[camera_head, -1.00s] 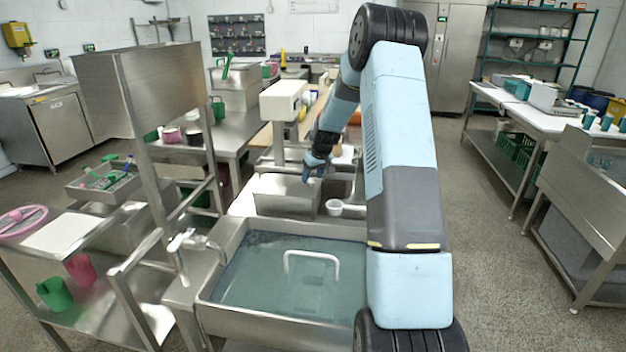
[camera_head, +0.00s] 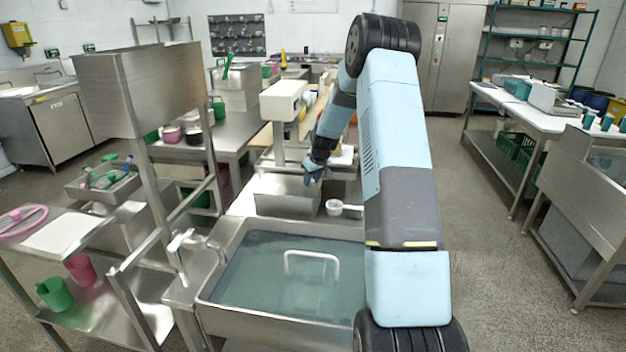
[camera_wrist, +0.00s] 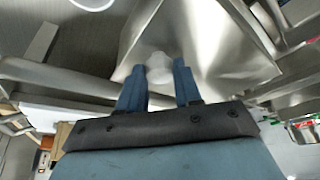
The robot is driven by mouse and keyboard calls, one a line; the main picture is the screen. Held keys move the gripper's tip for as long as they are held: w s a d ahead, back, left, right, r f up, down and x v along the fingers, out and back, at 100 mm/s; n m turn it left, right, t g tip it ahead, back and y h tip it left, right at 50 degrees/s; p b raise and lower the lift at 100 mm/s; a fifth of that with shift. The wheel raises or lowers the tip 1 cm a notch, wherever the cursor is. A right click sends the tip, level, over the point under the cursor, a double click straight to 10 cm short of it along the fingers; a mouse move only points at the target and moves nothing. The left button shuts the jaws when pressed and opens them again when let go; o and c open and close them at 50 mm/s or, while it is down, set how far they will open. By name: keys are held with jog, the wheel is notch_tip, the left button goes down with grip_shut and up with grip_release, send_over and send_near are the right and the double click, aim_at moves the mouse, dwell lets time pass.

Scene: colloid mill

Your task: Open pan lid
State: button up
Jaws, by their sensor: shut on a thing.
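A steel rectangular pan (camera_head: 285,196) stands on the counter beyond the water-filled basin. My gripper (camera_head: 314,180) is at the pan's right side in the head view, with its fingers pointing down. In the wrist view, my gripper's two blue fingers (camera_wrist: 158,84) close around a pale rounded knob (camera_wrist: 158,67). The knob appears to belong to the shiny steel pan lid (camera_wrist: 215,50) spreading around it. The gap between lid and pan cannot be made out.
A small white cup (camera_head: 334,207) stands just right of the pan. A steel basin of water with a white handle (camera_head: 312,268) lies in front. A white-topped device (camera_head: 284,100) stands behind the pan.

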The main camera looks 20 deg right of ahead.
grip_shut()
